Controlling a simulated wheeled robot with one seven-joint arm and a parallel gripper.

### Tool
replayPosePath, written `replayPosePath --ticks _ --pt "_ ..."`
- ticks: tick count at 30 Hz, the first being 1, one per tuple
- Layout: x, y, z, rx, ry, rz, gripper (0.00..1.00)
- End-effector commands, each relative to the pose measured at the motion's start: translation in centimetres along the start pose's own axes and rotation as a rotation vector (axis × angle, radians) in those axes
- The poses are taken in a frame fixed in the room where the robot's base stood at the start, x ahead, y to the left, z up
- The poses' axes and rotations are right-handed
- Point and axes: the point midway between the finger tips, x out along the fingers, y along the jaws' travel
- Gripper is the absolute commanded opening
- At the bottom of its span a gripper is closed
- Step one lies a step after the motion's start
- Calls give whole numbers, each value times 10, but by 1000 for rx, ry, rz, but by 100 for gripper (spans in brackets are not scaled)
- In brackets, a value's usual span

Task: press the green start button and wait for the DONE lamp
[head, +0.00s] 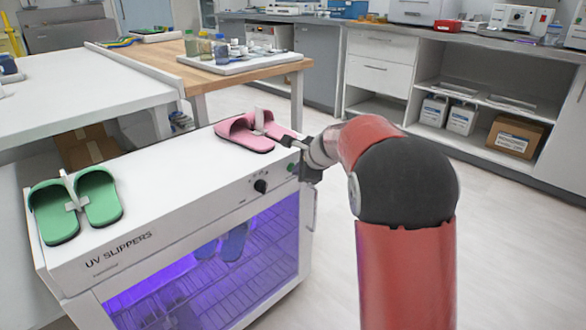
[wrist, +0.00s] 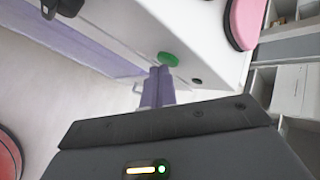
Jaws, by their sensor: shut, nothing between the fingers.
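The white UV slippers cabinet (head: 180,205) has a window lit purple. The green start button (wrist: 169,59) is on its front panel, near the right end. It also shows as a small green spot in the head view (head: 291,167). My gripper (wrist: 160,72) is shut and empty, its fingertips right beside the green button in the wrist view. I cannot tell whether they touch it. A small dark oval (wrist: 196,81) beside the button looks unlit; I cannot read whether it is the DONE lamp.
A black knob (head: 260,186) is left of the button. Green slippers (head: 78,205) and pink slippers (head: 245,134) lie on the cabinet top. Blue slippers (head: 235,243) are inside. A wooden table (head: 160,55) with a tray stands behind. The floor at right is clear.

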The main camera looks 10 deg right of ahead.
Motion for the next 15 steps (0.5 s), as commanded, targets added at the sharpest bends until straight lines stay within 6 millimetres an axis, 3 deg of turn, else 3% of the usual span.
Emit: replayPosePath --ticks 15 --pt "-7 6 -6 1 0 -2 0"
